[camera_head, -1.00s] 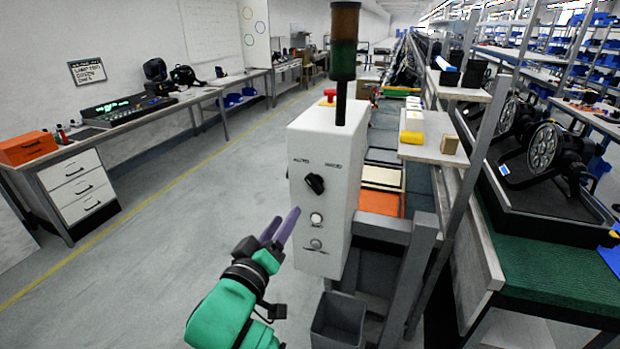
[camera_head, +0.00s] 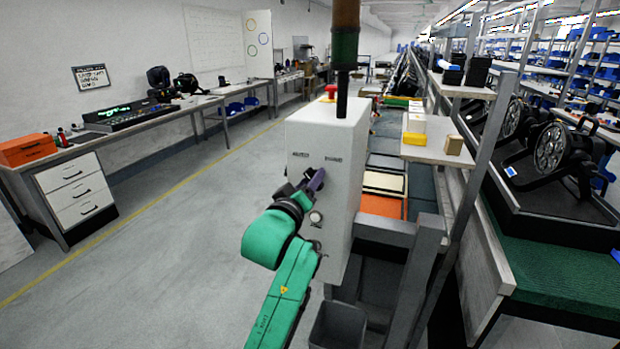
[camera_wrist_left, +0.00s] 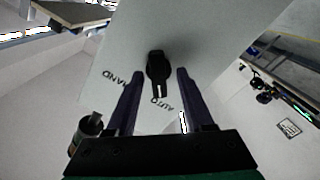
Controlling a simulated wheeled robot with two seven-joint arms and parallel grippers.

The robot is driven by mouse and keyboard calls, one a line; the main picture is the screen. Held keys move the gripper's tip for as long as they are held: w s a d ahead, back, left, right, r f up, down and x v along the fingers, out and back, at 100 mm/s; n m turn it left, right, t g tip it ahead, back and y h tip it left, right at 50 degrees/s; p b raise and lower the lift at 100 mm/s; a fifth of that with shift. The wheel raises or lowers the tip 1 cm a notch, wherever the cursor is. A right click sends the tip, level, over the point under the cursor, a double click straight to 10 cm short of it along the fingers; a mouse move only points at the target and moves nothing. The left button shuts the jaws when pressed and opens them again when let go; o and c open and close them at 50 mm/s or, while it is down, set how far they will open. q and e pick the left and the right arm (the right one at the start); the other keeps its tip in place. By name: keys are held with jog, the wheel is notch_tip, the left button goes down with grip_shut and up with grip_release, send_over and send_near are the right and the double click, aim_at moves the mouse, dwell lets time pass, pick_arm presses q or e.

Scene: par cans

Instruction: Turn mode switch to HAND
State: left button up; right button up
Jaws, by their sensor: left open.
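The mode switch is a black rotary knob (camera_wrist_left: 157,68) on the front of a white control box (camera_head: 340,150). In the left wrist view its white mark points toward the AUTO label (camera_wrist_left: 162,103); the HAND label (camera_wrist_left: 115,81) lies to the left, partly behind a finger. My left gripper (camera_head: 314,180) is at the box front and covers the knob in the head view. In the wrist view the left gripper (camera_wrist_left: 160,74) is open, with one dark purple finger on each side of the knob and visible gaps. My right gripper is not in view.
A pale round button (camera_head: 315,217) sits on the box below my gripper. A signal light on a pole (camera_head: 344,45) and a red button (camera_head: 331,90) stand on top. A grey bin (camera_head: 338,325) is below; a workbench (camera_head: 470,250) is at right. Open floor lies left.

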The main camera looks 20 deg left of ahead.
pick_arm(q)
jog(key=shift+d, duration=0.1)
jog(key=shift+s+r, duration=0.1)
jog(key=shift+c, duration=1.2)
grip_shut()
